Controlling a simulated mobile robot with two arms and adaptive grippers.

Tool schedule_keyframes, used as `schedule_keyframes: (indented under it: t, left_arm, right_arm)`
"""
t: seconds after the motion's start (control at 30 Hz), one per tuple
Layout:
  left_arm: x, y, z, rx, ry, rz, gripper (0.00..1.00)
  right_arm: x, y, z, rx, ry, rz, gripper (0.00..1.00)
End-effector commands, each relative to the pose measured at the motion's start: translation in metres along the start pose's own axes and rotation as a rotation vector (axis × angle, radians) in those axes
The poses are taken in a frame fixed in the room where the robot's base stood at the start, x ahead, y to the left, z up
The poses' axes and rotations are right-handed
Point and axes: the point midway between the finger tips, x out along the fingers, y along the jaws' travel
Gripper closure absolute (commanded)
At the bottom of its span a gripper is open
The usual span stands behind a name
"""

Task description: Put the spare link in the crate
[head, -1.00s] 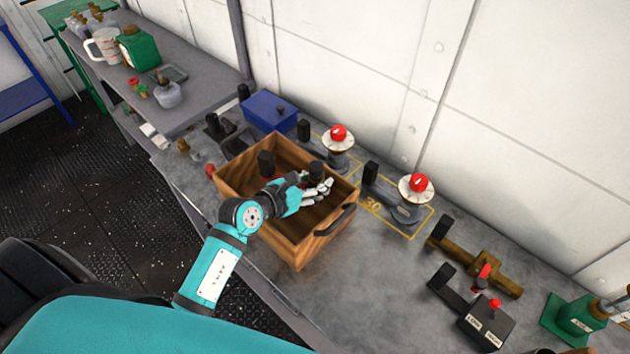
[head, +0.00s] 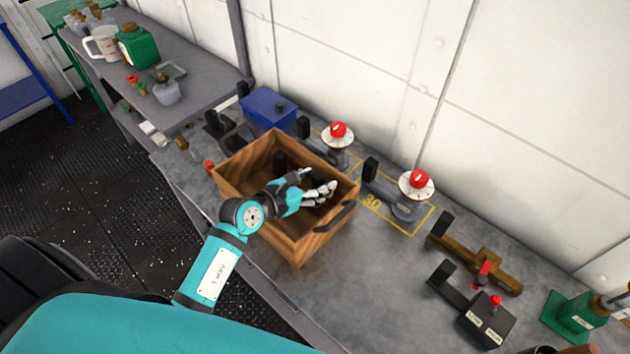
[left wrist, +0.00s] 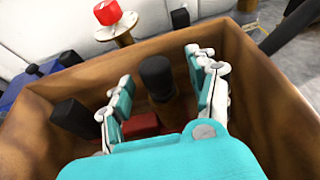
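The wooden crate (head: 318,240) stands on the grey bench. A part I take for the spare link (head: 280,162) is inside it; one black post shows in the head view, and the hand hides the rest. In the left wrist view two black posts rise inside the crate, one (left wrist: 157,78) between my fingers, with a dull red piece (left wrist: 140,125) low between them. My left gripper (head: 318,192) is over the crate's opening. Its fingers (left wrist: 162,95) are spread, with visible gaps to the post. My right gripper is not in view.
A blue box (head: 268,108) stands behind the crate. Two red-topped stands (head: 416,185) are along the wall side. A brown bar part (head: 478,258) and a black box (head: 485,322) lie to the right. The bench front right of the crate is clear.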

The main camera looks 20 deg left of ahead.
Motion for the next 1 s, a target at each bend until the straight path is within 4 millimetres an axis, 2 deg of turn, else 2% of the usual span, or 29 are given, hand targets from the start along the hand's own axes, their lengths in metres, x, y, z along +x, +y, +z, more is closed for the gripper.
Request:
schedule_keyframes:
  t: [0.23,0.37,0.43,0.8,1.0]
  left_arm:
    - [-0.001,0.000,0.003,0.000,-0.001,0.000,0.41]
    - [-0.007,0.000,0.017,0.000,-0.003,0.001,0.41]
    - [-0.019,0.001,0.009,0.001,0.002,0.002,0.41]
    - [-0.098,-0.001,0.009,0.003,0.002,0.000,0.41]
    - [-0.121,0.000,0.010,0.000,0.000,0.000,0.41]
  right_arm:
    - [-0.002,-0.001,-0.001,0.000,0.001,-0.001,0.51]
    - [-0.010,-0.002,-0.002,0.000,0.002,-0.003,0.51]
    - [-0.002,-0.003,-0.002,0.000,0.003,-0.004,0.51]
    - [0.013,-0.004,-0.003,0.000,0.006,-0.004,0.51]
    - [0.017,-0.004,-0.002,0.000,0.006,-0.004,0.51]
